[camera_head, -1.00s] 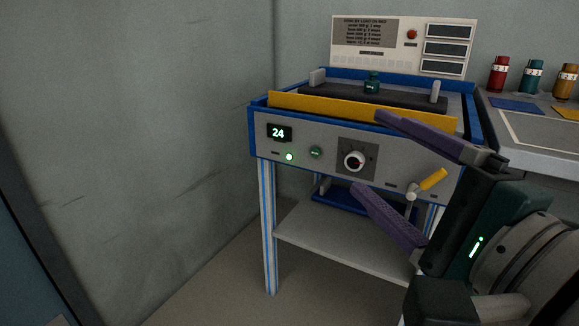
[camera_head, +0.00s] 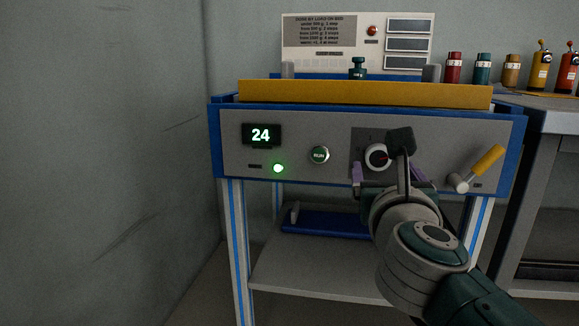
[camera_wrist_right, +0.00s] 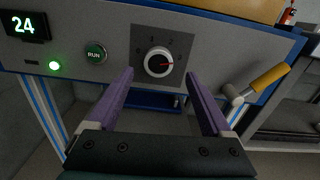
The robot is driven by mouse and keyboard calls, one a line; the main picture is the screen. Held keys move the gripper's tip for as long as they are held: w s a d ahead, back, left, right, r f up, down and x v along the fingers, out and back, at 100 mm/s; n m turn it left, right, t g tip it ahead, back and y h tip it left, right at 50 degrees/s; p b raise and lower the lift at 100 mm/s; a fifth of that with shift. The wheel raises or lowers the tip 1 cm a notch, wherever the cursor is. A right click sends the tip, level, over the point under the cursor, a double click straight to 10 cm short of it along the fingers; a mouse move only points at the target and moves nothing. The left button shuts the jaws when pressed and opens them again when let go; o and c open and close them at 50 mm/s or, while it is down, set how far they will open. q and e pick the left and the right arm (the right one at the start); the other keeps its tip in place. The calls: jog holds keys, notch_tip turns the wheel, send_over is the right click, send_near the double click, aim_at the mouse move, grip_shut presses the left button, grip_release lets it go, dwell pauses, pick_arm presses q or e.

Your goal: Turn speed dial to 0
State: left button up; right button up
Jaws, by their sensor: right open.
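The speed dial (camera_head: 377,157) is a round white knob with a red pointer on a dark square plate on the machine's front panel. It also shows in the right wrist view (camera_wrist_right: 159,62), its pointer toward the right. My right gripper (camera_head: 389,175) is in front of the dial and partly covers its plate. In the right wrist view my right gripper (camera_wrist_right: 158,84) is open, its purple fingers apart, with the dial beyond and between their tips. Nothing is between the fingers. My left gripper is not in view.
A green RUN button (camera_head: 320,155), a lit green lamp (camera_head: 278,168) and a display (camera_head: 261,135) reading 24 are left of the dial. A yellow-handled lever (camera_head: 487,160) is to its right.

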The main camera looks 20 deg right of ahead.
aim_at(379, 160)
jog(key=shift+b+x, duration=0.45)
jog(key=shift+x, duration=1.4)
jog(key=shift+a, duration=0.1)
grip_shut()
